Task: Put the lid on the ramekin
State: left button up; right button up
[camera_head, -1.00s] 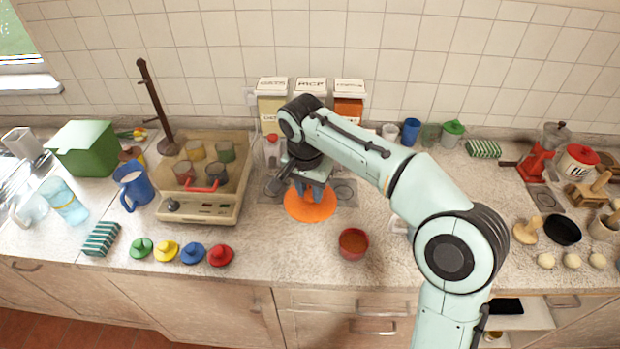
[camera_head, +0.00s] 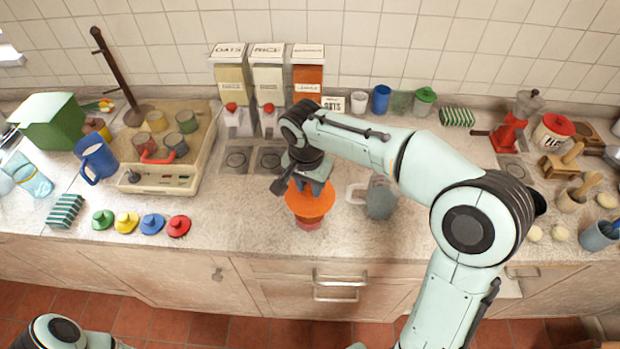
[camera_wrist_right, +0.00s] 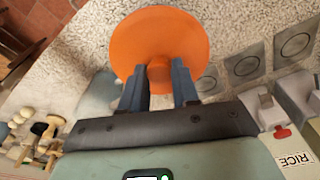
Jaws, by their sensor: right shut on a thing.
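An orange round lid (camera_head: 311,203) is in my right gripper (camera_head: 310,186), which is shut on the lid's knob. The lid also shows in the right wrist view (camera_wrist_right: 160,40), with its knob between the two blue fingers (camera_wrist_right: 159,85). The red ramekin (camera_head: 308,224) stands on the counter, and only its front shows below the lid's near edge. The lid covers the rest of it in the head view. I cannot tell whether the lid touches the rim. In the right wrist view the ramekin is hidden. My left gripper is not in view.
A grey mug (camera_head: 380,199) stands close to the right of the lid. Several coloured small lids (camera_head: 126,222) lie along the counter's front left. A tray-like appliance with cups (camera_head: 155,180) is at the left. Cartons (camera_head: 267,75) stand against the wall behind.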

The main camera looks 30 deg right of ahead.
aim_at(309, 199)
jog(key=shift+a+f+b, duration=0.15)
jog(key=shift+f+b, duration=0.25)
jog(key=shift+f, duration=0.45)
jog(key=shift+f+b, duration=0.85)
jog(key=shift+f, duration=0.7)
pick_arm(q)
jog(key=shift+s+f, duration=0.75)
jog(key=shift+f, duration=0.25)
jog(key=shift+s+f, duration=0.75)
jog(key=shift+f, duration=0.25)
pick_arm(e)
jog(key=shift+f, duration=0.45)
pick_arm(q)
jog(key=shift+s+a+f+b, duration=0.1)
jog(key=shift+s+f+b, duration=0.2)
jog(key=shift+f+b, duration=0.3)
pick_arm(e)
jog(key=shift+s+f, duration=0.1)
jog(key=shift+f, duration=0.6)
grip_shut()
jog(key=o, duration=1.1)
grip_release()
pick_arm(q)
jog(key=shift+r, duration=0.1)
pick_arm(e)
jog(key=shift+r, duration=0.1)
